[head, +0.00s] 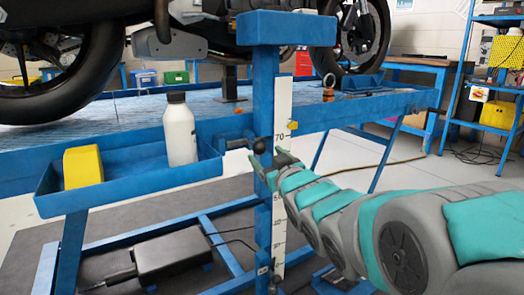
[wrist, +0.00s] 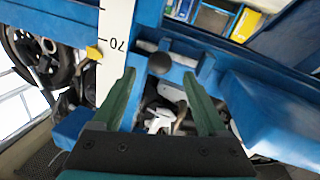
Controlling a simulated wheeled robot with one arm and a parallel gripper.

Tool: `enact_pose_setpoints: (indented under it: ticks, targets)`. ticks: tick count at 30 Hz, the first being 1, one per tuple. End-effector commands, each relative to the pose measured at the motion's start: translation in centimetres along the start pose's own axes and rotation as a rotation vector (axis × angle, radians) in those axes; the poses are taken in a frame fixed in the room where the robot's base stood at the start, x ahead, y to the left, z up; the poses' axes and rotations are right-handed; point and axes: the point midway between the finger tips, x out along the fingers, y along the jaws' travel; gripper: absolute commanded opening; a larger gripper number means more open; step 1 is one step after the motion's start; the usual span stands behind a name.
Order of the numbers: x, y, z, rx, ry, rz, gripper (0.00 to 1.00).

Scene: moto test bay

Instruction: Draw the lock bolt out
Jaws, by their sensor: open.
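The lock bolt shows as a round black knob (head: 259,146) beside the blue upright post (head: 264,95), at the level of the lift's rail. In the wrist view the black knob (wrist: 159,65) lies between the lines of my two fingers, at or just beyond their tips. My gripper (wrist: 158,76) is open and empty, with green fingers to either side of the knob. In the head view my gripper (head: 279,163) is at the post, just right of and below the knob. Whether the fingers touch the knob cannot be told. The bolt's shaft is mostly hidden.
A white height scale (head: 283,110) runs down the post. A blue tray (head: 130,184) at left holds a white bottle (head: 180,133) and a yellow block (head: 83,167). A motorcycle stands on the blue lift deck (head: 130,118) behind. A dark box (head: 172,256) lies below.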

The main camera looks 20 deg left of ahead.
Motion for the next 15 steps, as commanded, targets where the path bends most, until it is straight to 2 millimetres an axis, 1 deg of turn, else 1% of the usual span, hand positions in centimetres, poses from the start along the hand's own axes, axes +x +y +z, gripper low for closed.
enact_pose_setpoints:
  ticks: [7,9,15]
  targets:
    - [3.2,-0.1,0.3,0.0,-0.005,0.0,0.76]
    - [4.2,0.0,0.1,0.0,-0.001,0.0,0.76]
    - [6.1,0.0,0.2,0.001,-0.002,0.0,0.76]
